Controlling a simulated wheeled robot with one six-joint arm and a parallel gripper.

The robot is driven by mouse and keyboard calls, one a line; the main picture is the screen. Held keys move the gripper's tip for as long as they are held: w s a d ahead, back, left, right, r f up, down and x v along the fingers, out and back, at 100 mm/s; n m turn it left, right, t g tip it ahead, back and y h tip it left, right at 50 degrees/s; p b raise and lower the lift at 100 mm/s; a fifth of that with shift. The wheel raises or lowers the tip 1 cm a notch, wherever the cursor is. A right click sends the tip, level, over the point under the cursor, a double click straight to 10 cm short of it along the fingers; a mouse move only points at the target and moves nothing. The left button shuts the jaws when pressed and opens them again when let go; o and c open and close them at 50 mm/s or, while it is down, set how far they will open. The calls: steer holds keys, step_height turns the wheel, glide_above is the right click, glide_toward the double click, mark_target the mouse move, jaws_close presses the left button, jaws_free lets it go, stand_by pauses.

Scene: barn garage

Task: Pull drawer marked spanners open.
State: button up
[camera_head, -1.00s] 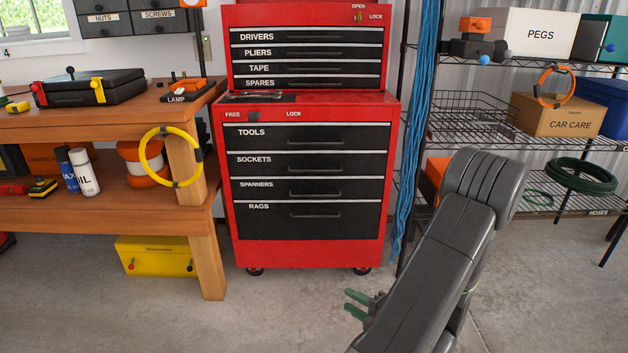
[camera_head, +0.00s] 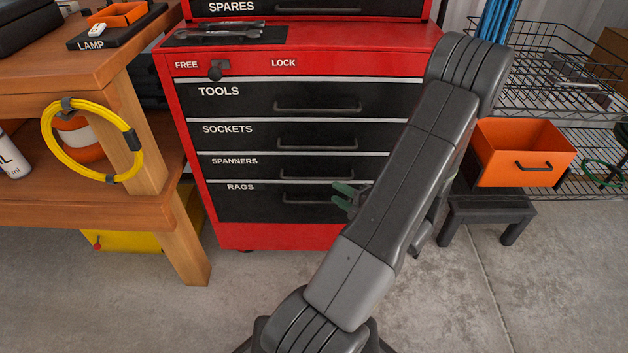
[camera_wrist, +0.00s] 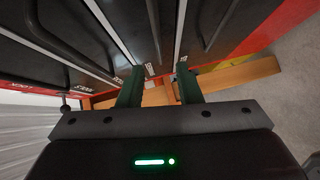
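The spanners drawer (camera_head: 235,172) is a narrow black front in the red cabinet, between the sockets and rags drawers, and looks shut. Its handle (camera_head: 318,177) is a dark horizontal bar. My gripper (camera_head: 345,195) has green fingers and is in front of the lower drawers, right of the labels; my arm covers the right part of the drawer fronts. In the wrist view my gripper (camera_wrist: 160,88) is open and empty, its fingers apart. The spanners handle (camera_wrist: 153,20) lies beyond the fingertips, roughly in line with the gap. The fingers do not appear to touch it.
A knob (camera_head: 215,72) sits by the FREE label above the tools drawer. A wooden bench (camera_head: 150,150) with a yellow coil stands left. An orange bin (camera_head: 522,152) on a black stool and wire shelves are right. Concrete floor (camera_head: 240,310) is clear in front.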

mark_target(314, 179)
steer(key=b+x, duration=0.2)
steer(key=x, duration=0.8)
steer(key=shift+w+b, duration=0.3)
steer(key=shift+c, duration=0.4)
jaws_close()
